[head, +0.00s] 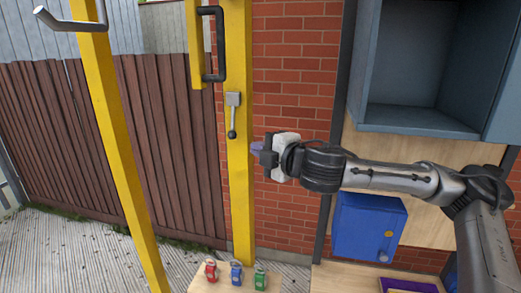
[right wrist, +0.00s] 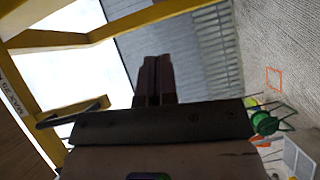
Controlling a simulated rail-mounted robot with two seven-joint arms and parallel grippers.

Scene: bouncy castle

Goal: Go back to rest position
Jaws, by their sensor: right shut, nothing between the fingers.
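My right gripper (head: 258,150) is in the middle of the head view, in front of the brick wall and just right of a yellow post. Its arm reaches in from the right edge. In the right wrist view its two dark fingers (right wrist: 154,82) are together with nothing between them. My left gripper is in neither view.
A yellow post (head: 238,190) carries a grey lever (head: 233,115) and a black handle (head: 220,45). A blue box (head: 368,226) and an open grey-blue cabinet (head: 420,65) are at the right. Small red (head: 211,270), blue (head: 236,273) and green (head: 260,277) items stand on a low wooden surface.

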